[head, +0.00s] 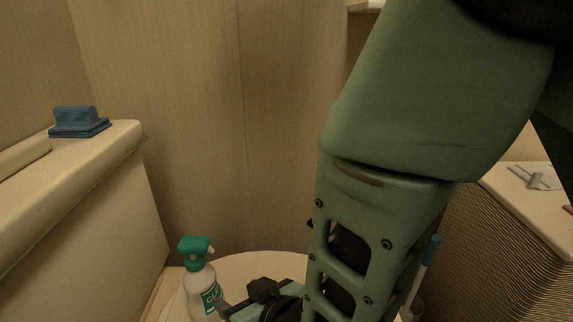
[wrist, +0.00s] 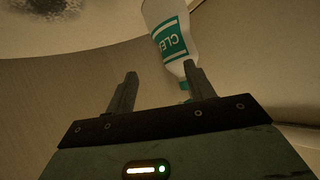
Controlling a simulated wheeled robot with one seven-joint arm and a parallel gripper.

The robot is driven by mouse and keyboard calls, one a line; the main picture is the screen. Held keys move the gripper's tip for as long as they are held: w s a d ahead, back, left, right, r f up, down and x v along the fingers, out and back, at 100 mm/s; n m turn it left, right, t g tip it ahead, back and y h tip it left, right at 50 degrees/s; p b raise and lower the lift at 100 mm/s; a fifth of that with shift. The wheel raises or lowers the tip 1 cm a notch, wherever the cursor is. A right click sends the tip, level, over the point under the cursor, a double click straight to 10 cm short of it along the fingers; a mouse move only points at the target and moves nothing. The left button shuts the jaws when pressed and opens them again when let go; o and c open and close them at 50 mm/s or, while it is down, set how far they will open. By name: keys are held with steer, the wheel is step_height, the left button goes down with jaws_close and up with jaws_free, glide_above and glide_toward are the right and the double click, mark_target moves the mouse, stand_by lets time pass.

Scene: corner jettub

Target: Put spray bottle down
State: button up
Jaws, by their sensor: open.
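The spray bottle (head: 200,285) has a white body, a green spray head and a green label. It looks upright in the head view, at the left side of a pale rounded surface (head: 262,264); its base is cut off by the frame edge. My gripper (wrist: 160,86) is open, with no object seen between its fingers. In the wrist view the bottle (wrist: 172,38) appears inverted, beyond the right finger, which overlaps its neck. I cannot tell whether they touch. In the head view my gripper is low, just right of the bottle, and partly cut off.
A counter (head: 505,190) with a small grey tool (head: 536,180) stands at the right. A blue-handled item (head: 430,252) shows behind my arm. A plain wall closes the back.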

steer(key=s+d+r+n+g+h, duration=0.1)
steer(key=s+d+r+g+h, duration=0.2)
steer(key=d, duration=0.6)
steer(key=s+d+r+n+g+h, duration=0.1)
steer(key=s+d+r+g+h, duration=0.2)
steer(key=d, duration=0.6)
steer(key=s+r+g, duration=0.2)
steer(key=s+g, duration=0.1)
steer(key=s, duration=0.1)
steer(key=shift+s+h, duration=0.25)
steer(key=shift+h, duration=0.15)
steer(key=shift+d+r, duration=0.1)
steer(key=shift+r, duration=0.05)
step_height(320, 180, up, 37)
steer(key=p, duration=3.7)
